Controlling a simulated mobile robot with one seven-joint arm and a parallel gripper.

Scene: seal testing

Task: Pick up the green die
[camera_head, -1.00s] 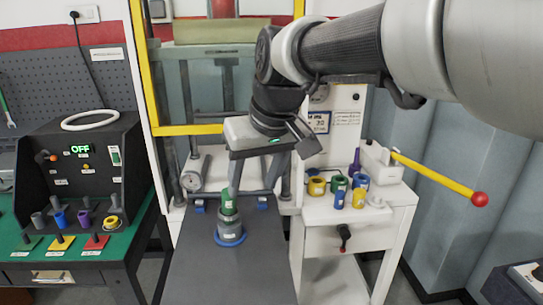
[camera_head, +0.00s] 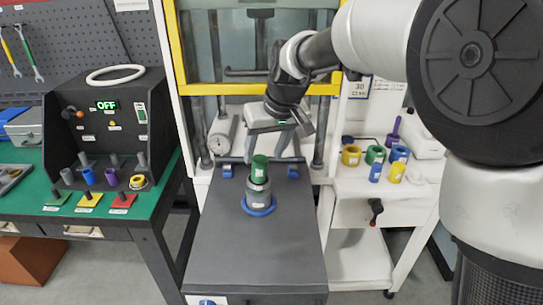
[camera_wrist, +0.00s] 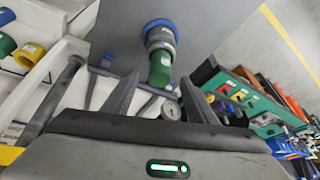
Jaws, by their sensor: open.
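A green cylinder (camera_head: 259,170), which I take for the green die, stands upright on a grey round holder (camera_head: 259,191) with a blue ring at its base, on a dark grey table (camera_head: 262,262). The wrist view also shows the green cylinder (camera_wrist: 160,70), framed by the fingertips. My gripper (camera_head: 274,155) is open and empty, behind and above the cylinder in the head view. In the wrist view my gripper (camera_wrist: 157,82) has one finger on each side of the cylinder's line. No contact shows.
A white cart (camera_head: 375,205) at right carries a yellow ring (camera_head: 351,155), a green ring (camera_head: 375,154) and small coloured cylinders. A black control box (camera_head: 108,130) reading OFF stands on a green bench at left. A yellow-framed press (camera_head: 172,60) stands behind.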

